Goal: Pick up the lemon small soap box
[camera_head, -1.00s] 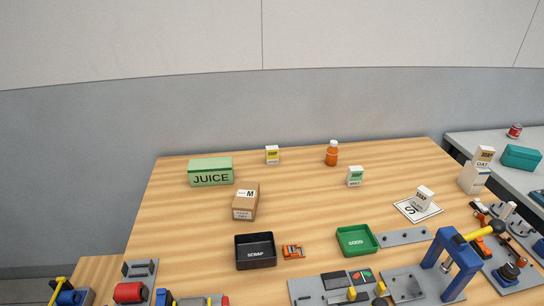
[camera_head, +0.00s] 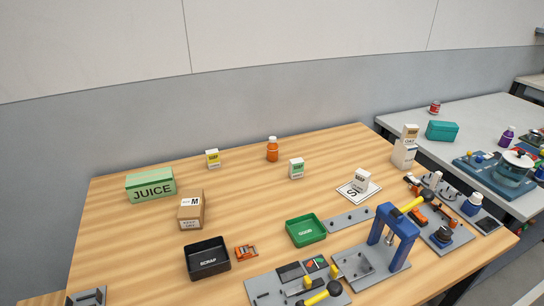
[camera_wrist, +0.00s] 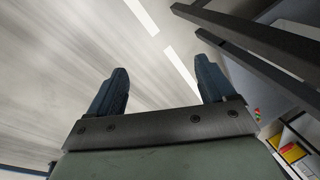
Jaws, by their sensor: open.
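The lemon small soap box (camera_head: 213,159) is a small white carton with a yellow label. It stands upright near the back edge of the wooden table, right of the green juice box (camera_head: 151,185) and left of an orange bottle (camera_head: 272,150). My gripper (camera_wrist: 162,72) shows only in the wrist view. Its two dark fingers are spread apart with nothing between them, and a grey floor with white lines lies beyond. The gripper is not in the head view, so its distance from the soap box cannot be told.
Similar soap boxes stand elsewhere: a green-labelled one (camera_head: 296,168), a grey-labelled one (camera_head: 361,180) on a white card, and an oat one (camera_head: 410,133) on a carton. A brown M carton (camera_head: 191,211), black scrap tray (camera_head: 207,258) and green tray (camera_head: 306,231) stand nearer.

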